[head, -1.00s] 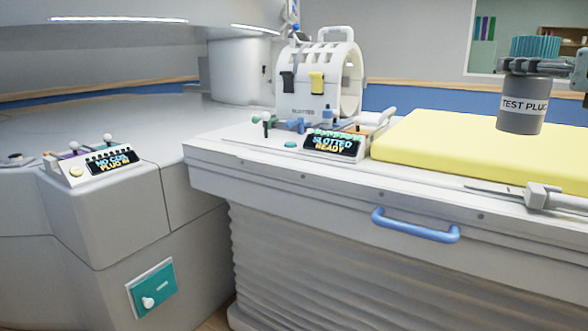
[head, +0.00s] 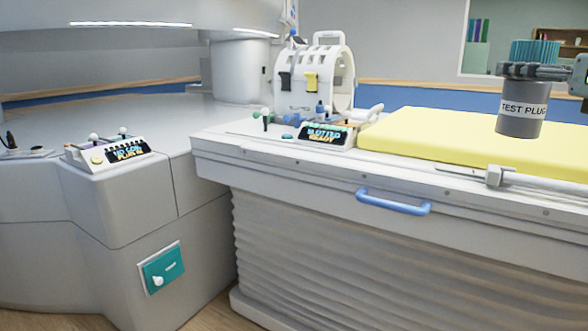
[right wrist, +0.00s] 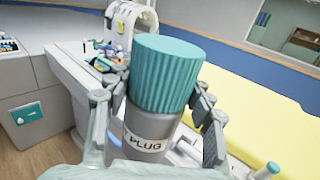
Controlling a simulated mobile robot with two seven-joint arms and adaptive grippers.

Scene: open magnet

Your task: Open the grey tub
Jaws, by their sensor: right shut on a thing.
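The grey tub (head: 520,122) has a label reading TEST PLUG and a ridged teal lid (head: 535,52). My right gripper (head: 533,71) is shut on the tub, with its fingers across it just below the lid. The tub is upright and appears in front of the yellow mattress in the head view. In the right wrist view the tub (right wrist: 146,146) stands between the two fingers, with the teal lid (right wrist: 166,75) toward the camera and seated on it. My left gripper is not in view.
A white couch with a yellow mattress (head: 425,128) and a blue handle (head: 393,201) lies ahead. A slotted white coil (head: 318,80) and a small display panel (head: 325,135) stand on it. Another panel (head: 118,152) sits on the grey console at left.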

